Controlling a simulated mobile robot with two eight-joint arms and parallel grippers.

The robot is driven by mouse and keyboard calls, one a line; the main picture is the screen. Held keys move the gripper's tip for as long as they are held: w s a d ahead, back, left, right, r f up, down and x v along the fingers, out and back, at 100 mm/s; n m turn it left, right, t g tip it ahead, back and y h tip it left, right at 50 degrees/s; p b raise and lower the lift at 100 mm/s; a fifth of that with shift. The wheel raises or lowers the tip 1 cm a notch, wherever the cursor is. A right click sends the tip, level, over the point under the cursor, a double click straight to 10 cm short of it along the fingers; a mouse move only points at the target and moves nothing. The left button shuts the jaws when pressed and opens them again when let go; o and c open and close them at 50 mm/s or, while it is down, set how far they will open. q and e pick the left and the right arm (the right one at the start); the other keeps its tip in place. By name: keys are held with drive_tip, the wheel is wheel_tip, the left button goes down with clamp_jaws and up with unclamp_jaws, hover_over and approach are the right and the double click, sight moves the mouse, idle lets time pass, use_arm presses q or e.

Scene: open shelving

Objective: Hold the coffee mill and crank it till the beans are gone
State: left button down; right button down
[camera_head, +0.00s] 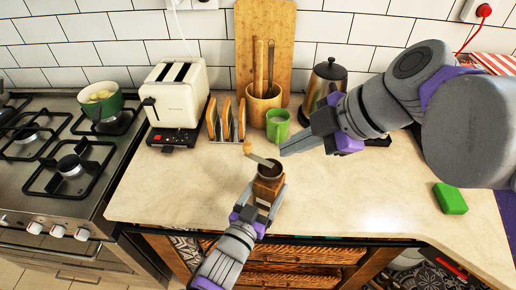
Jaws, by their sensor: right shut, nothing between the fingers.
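The coffee mill (268,187) has a brown wooden body and a dark round top, and it stands upright near the counter's front edge. Its metal crank (260,160) points to the back left and ends in a light wooden knob (247,147). My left gripper (268,196) comes from below, with one finger on each side of the wooden body, shut on it. My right gripper (284,152) comes from the right and is shut and empty. Its tip is just right of and behind the mill's top, apart from the knob. Beans inside the mill cannot be made out.
A green mug (277,126) stands close behind my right gripper. A toaster (176,92), a toast rack with bread (226,122), a utensil holder (263,104) and a kettle (322,82) line the back. A green block (450,198) lies right. The counter (350,205) is clear at front right.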

sight(251, 152)
drive_tip(key=shift+h, duration=0.3)
drive_tip(key=x, duration=0.3)
drive_tip(key=w+x, duration=0.1)
drive_tip(key=x, duration=0.3)
drive_tip(key=w+x, duration=0.1)
drive_tip(key=x, duration=0.3)
drive_tip(key=shift+r, duration=0.45)
drive_tip(key=shift+w+a, duration=0.2)
drive_tip(key=shift+w, duration=0.2)
drive_tip(key=shift+w+m+t+h, duration=0.2)
drive_tip(key=shift+m+t+h, duration=0.15)
drive_tip(key=shift+m, duration=0.55)
drive_tip(key=shift+w+d, duration=0.1)
drive_tip(key=shift+w, duration=0.15)
drive_tip(key=shift+s, duration=0.15)
